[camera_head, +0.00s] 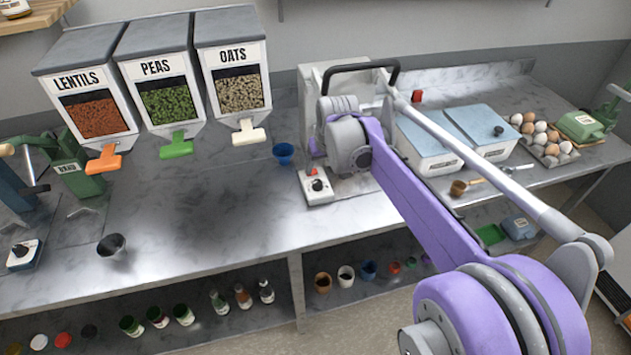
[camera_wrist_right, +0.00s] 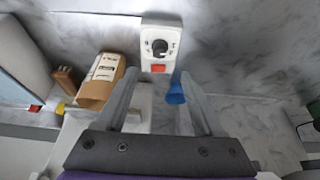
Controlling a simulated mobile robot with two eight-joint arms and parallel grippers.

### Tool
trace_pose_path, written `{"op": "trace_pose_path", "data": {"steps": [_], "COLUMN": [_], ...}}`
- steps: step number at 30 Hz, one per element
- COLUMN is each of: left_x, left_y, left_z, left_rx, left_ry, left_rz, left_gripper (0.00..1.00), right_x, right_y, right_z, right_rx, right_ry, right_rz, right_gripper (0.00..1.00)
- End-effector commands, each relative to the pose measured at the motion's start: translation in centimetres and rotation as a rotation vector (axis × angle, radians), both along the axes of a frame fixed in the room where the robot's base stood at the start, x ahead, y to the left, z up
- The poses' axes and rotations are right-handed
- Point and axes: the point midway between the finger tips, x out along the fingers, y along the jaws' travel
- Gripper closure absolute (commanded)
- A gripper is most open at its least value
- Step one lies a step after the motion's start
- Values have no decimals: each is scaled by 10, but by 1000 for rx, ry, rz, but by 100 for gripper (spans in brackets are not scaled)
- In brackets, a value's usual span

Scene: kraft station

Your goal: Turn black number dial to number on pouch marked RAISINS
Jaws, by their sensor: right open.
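A small white box (camera_head: 318,188) with a black dial (camera_head: 317,185) and a red switch stands on the counter. The black dial (camera_wrist_right: 160,47) faces the right wrist camera, with marks around it too small to read. My right gripper (camera_wrist_right: 158,95) is open and empty, its fingers spread on either side below the dial box in the right wrist view, apart from the dial. A brown pouch (camera_wrist_right: 98,92) with a white label lies left of the fingers there; its print is not legible. My left gripper is not in view.
A blue cup (camera_head: 283,152) stands close to the dial box. Lentils, peas and oats dispensers (camera_head: 163,90) stand at the back left. Another dial box (camera_head: 22,254) is at far left. The counter's middle is clear.

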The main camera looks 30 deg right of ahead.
Motion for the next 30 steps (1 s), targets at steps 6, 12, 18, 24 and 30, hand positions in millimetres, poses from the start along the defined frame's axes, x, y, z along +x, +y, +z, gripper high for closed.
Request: {"op": "trace_pose_path", "data": {"steps": [6,12,18,24,30], "left_x": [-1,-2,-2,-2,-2], "left_y": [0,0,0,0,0], "left_z": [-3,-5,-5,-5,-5], "left_rx": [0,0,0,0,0], "left_ry": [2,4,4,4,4], "left_rz": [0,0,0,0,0], "left_gripper": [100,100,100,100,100], "right_x": [13,27,36,38,38], "right_y": [-3,-6,-8,-8,-9], "right_z": [-34,-69,-90,-95,-95], "right_rx": [0,0,1,0,0], "right_ry": [1,0,0,0,0], "right_rz": [0,1,1,1,1], "right_gripper": [31,31,31,31,34]}}
